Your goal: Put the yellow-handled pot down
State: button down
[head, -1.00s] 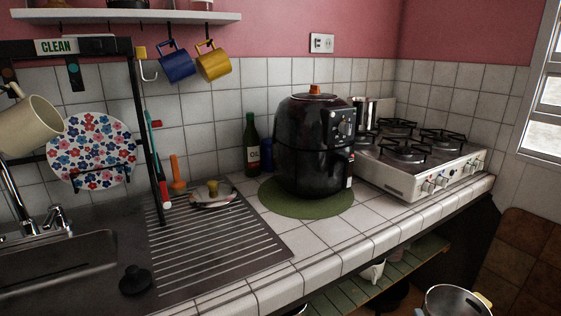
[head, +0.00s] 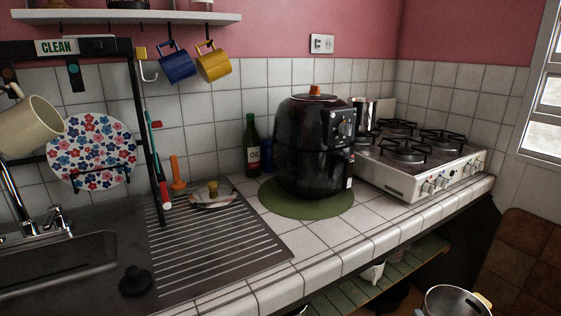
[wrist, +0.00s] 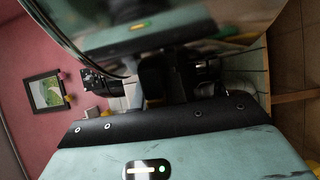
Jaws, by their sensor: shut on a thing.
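The yellow-handled pot (head: 455,302) is a shiny metal pot at the bottom right of the head view, in front of the low shelf. Its lower part is cut off by the frame edge, and one pale yellow handle (head: 482,300) shows on its right. In the wrist view the pot's mirror-like wall (wrist: 205,24) fills the top and reflects my gripper. My gripper (wrist: 180,72) is shut on the pot. The grasp point is dark and partly hidden. I cannot tell whether the pot's base touches anything.
A green slatted shelf (head: 346,297) runs under the counter, with a white cup (head: 373,272) and a dark pan (head: 392,298) there. The tiled counter edge (head: 330,265) overhangs it. The air fryer (head: 314,145) and stove (head: 420,165) stand above.

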jog(key=w+r, duration=0.4)
jog(key=r, duration=0.1)
jog(key=s+f, duration=0.4)
jog(key=f, duration=0.1)
dwell(0.5)
jog(key=shift+a, duration=0.1)
dwell(0.8)
